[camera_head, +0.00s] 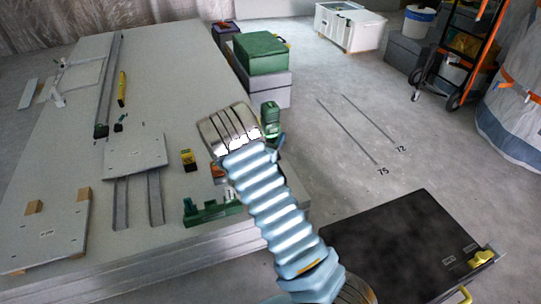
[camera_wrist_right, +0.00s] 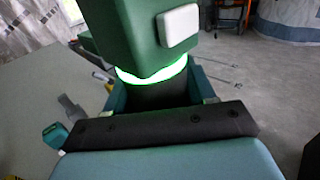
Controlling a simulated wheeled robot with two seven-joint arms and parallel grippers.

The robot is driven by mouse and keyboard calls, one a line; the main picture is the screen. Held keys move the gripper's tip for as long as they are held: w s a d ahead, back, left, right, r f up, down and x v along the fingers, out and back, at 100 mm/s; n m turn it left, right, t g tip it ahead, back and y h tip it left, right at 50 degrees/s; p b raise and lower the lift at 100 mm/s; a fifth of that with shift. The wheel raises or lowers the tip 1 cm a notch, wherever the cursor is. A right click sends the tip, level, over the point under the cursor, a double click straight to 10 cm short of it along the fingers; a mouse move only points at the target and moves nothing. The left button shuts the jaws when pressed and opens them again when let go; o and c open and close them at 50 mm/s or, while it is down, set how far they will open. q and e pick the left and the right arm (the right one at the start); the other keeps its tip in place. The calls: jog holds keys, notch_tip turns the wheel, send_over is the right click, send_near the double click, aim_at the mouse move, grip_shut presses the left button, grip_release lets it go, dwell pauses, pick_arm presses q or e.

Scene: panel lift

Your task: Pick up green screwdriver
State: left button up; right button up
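The green screwdriver (camera_head: 270,120) is upright, just right of the wrist end of my right arm in the head view. In the right wrist view the screwdriver (camera_wrist_right: 155,35) fills the upper middle, with a green body, a pale block on its side, a glowing green ring and a dark grip below. My right gripper (camera_wrist_right: 157,92) has its teal fingers close against both sides of that grip. In the head view the right gripper (camera_head: 275,147) is mostly hidden behind my wrist. My left gripper is not in view.
The large table (camera_head: 170,75) holds boards, metal strips, a yellow tool (camera_head: 122,88) and a dark green holder (camera_head: 212,210). A black platform (camera_head: 400,245) lies right of my arm. Floor between is open.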

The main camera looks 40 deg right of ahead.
aim_at(272, 121)
grip_shut()
jog(key=shift+r, duration=0.1)
jog(key=shift+w+r, duration=0.1)
jog(key=shift+r, duration=0.45)
notch_tip(272, 121, up, 2)
jog(key=shift+r, duration=0.1)
jog(key=s+a+r, duration=0.1)
jog(key=r, duration=0.1)
jog(key=s+a+r, duration=0.1)
jog(key=r, duration=0.1)
jog(key=s+a+r, duration=0.1)
jog(key=s+r, duration=0.1)
jog(key=shift+a, duration=0.4)
jog(key=s+a+r, duration=0.3)
jog(key=s+a, duration=0.3)
jog(key=shift+r+p, duration=0.3)
jog(key=shift+r, duration=0.05)
jog(key=shift+s, duration=0.1)
